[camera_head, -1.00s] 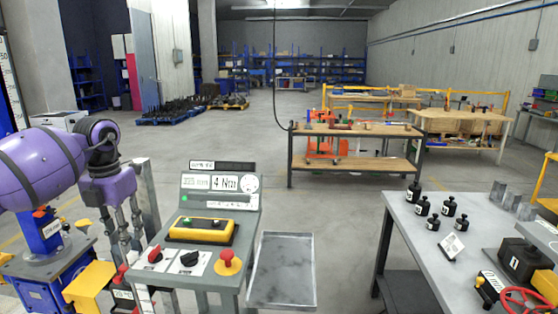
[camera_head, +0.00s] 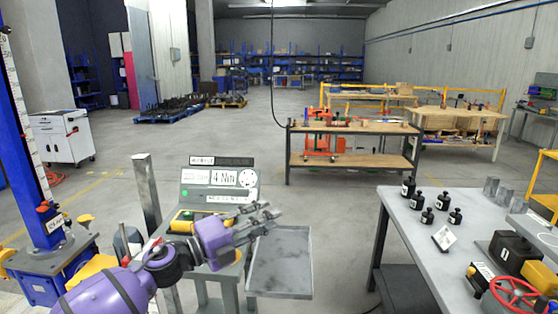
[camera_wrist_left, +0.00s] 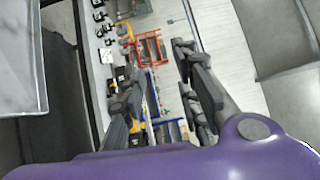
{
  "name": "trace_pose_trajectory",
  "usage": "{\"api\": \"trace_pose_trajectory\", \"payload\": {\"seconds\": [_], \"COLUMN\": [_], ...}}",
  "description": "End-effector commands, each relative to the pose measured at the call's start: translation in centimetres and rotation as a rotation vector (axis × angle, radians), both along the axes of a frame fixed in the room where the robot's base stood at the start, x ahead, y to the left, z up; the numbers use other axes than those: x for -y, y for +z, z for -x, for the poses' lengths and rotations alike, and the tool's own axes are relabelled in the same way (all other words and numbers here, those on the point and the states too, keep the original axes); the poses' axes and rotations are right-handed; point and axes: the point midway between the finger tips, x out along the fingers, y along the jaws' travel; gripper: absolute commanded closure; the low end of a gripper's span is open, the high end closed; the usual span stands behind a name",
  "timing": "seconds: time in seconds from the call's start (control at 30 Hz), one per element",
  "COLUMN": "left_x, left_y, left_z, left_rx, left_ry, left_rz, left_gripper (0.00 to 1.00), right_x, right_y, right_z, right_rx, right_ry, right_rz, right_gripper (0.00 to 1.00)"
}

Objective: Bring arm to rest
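My purple left arm comes in from the lower left in the head view. My right gripper is in neither view.
A grey table (camera_head: 455,207) at right holds black weights (camera_head: 427,215) and a red handwheel (camera_head: 515,296). A blue stand (camera_head: 35,150) with a measuring scale is at left. The floor between the tray and the wooden workbench (camera_head: 352,160) is clear.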

Motion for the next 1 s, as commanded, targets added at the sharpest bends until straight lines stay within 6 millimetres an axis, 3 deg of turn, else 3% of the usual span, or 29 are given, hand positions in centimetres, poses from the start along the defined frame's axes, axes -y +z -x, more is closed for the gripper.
{"api": "trace_pose_trajectory", "payload": {"seconds": [0.1, 0.27, 0.47, 0.6, 0.8, 0.9, 1.0], "left_x": [-2.1, -6.2, -10.3, -12.3, -14.7, -15.5, -15.7], "left_y": [-6.0, -15.5, -27.1, -34.2, -41.1, -43.1, -44.4], "left_z": [1.3, 4.6, 12.5, 20.4, 32.9, 37.6, 40.9], "left_rx": [-0.242, -0.569, -0.933, -1.163, -1.375, -1.423, -1.457], "left_ry": [0.186, 0.437, 0.698, 0.870, 1.090, 1.176, 1.229], "left_rz": [0.262, 0.515, 0.731, 0.867, 1.038, 1.066, 1.071], "left_gripper": [0.70, 0.70, 0.70, 0.70, 0.70, 0.70, 0.70], "right_x": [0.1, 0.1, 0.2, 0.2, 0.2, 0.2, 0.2], "right_y": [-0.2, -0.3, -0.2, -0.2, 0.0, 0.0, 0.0], "right_z": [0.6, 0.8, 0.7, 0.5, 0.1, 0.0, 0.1], "right_rx": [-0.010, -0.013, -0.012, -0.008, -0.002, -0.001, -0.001], "right_ry": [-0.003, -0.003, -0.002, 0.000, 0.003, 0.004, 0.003], "right_rz": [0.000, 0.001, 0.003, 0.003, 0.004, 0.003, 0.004], "right_gripper": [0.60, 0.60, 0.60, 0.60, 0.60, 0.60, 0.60]}}
